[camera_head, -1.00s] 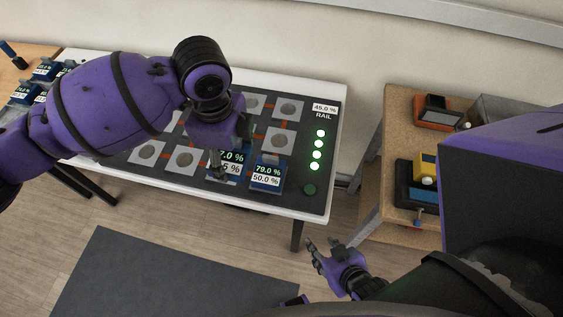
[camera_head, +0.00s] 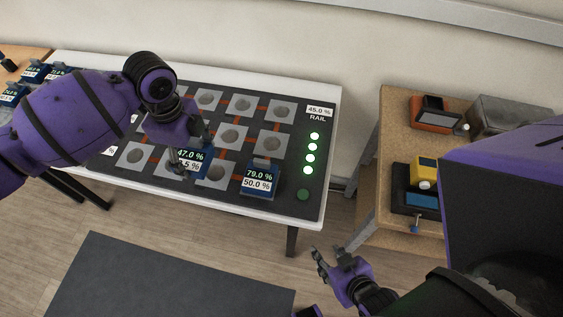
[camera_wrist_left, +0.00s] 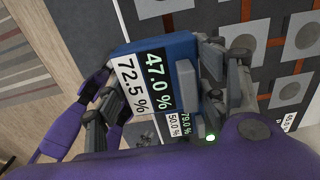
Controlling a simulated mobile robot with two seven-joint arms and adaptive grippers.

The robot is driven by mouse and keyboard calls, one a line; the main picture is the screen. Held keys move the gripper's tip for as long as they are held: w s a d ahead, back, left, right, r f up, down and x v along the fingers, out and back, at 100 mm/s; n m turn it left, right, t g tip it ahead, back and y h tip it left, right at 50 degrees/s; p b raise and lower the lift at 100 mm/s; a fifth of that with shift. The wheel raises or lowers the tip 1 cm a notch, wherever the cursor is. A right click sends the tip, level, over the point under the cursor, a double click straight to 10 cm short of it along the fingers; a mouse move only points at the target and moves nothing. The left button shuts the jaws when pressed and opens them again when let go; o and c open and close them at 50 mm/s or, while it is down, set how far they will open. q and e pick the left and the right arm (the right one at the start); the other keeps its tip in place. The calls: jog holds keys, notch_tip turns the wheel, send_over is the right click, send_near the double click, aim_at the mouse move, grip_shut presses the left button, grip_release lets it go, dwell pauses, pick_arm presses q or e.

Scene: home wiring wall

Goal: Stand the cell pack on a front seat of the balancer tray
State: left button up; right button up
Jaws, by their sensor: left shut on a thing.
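My left gripper (camera_head: 185,160) is shut on a blue cell pack (camera_head: 196,156) with a display reading 47.0 %. In the left wrist view the held pack (camera_wrist_left: 186,50) fills the middle and its white label reads 72.5 %. The pack hangs over the front part of the dark balancer tray (camera_head: 285,214); whether it touches the tray I cannot tell. A second pack (camera_head: 261,178), reading 79.0 % and 50.0 %, stands on the front right seat. A bare front seat (camera_head: 215,176) lies between the two packs. My right gripper (camera_head: 335,258) is open and empty, low over the floor.
Several round seats (camera_head: 241,104) behind are bare. Green lights (camera_head: 312,147) and a RAIL sign (camera_head: 319,112) line the tray's right end. More packs (camera_head: 36,70) stand on a wooden table at left. A wooden bench (camera_head: 389,150) with devices stands at right.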

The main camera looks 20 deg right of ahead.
aim_at(205, 148)
pick_arm(q)
jog(key=d+f, duration=0.1)
jog(key=f, duration=0.1)
jog(key=d+f, duration=0.2)
jog(key=shift+w+d+f, duration=0.15)
jog(key=shift+f, duration=0.15)
jog(key=shift+d+f, duration=0.2)
jog(key=shift+f, duration=1.5)
jog(key=shift+f, duration=0.1)
jog(key=o, duration=1.3)
jog(key=shift+f, duration=0.1)
jog(key=shift+o, duration=0.2)
notch_tip(205, 148, up, 12)
jog(key=shift+r, duration=0.15)
